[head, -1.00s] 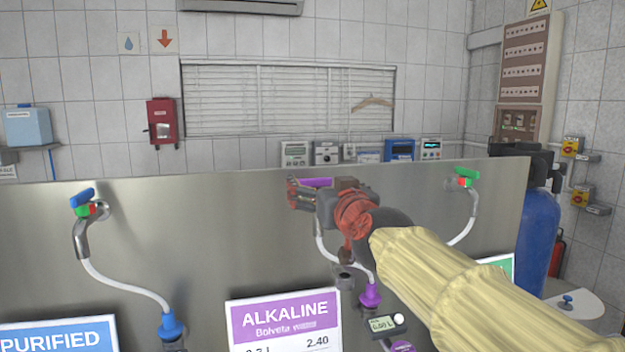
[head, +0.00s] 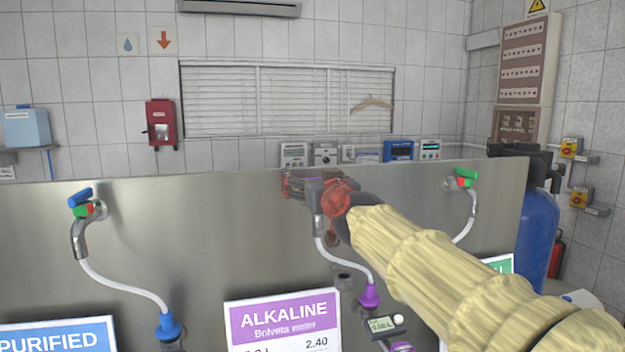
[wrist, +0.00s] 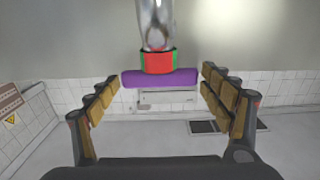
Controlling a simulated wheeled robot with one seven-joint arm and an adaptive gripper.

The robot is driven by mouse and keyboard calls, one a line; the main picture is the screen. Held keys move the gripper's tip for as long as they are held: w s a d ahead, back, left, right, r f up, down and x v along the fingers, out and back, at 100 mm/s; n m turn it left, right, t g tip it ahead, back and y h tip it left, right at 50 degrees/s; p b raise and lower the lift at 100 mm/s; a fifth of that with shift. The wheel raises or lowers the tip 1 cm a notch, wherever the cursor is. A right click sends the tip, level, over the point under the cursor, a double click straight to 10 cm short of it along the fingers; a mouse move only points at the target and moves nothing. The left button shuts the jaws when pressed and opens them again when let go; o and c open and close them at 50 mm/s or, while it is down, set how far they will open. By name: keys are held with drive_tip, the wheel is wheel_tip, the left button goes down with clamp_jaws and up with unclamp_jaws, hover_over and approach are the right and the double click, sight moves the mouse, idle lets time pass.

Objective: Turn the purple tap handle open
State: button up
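The purple tap handle (wrist: 160,78) is a short bar lying crosswise in the wrist view. It sits against a red and green collar (wrist: 158,61) on a chrome tap body (wrist: 155,25). My gripper (wrist: 160,84) is open, with one padded finger at each end of the handle. Small gaps show between the fingers and the handle ends. In the head view, my gripper (head: 300,184) is at the alkaline tap on the steel panel and hides the handle. A chrome part of the tap (head: 317,225) shows below it, leading to a white hose.
A steel panel (head: 230,230) carries a blue-handled tap (head: 80,197) at left and a green-handled tap (head: 467,174) at right. An ALKALINE sign (head: 283,320) and a purple hose connector (head: 370,296) are below my gripper. The space above the panel is clear.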

drive_tip(key=c, duration=1)
